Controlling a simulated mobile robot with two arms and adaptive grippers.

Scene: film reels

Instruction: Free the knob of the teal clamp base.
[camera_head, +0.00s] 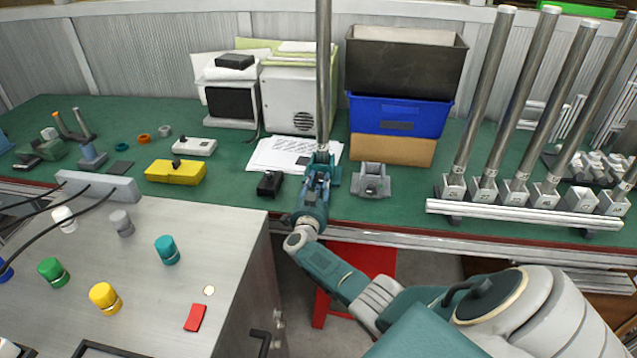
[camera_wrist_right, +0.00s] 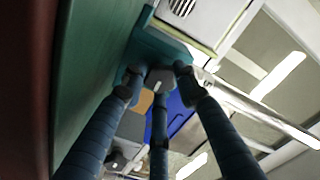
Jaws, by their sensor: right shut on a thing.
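The teal clamp base (camera_head: 335,175) stands at the front of the green bench in the head view, partly hidden by my right gripper. A tall metal pole (camera_head: 324,75) rises upright from it. My right gripper (camera_head: 317,178) reaches it from the front. In the right wrist view the teal base (camera_wrist_right: 155,45) is at the top, with a grey knob (camera_wrist_right: 160,76) on its near side. The three dark fingers of my right gripper (camera_wrist_right: 158,84) are closed around this knob. The pole (camera_wrist_right: 265,122) runs off to the right there. My left gripper is in neither view.
A grey clamp base (camera_head: 370,182) stands just right, and a small black block (camera_head: 269,184) just left. White papers (camera_head: 280,152) lie behind. Stacked bins (camera_head: 398,117) stand behind right. A white rail (camera_head: 520,213) with several poles is farther right. A metal cabinet (camera_head: 150,270) fills the front left.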

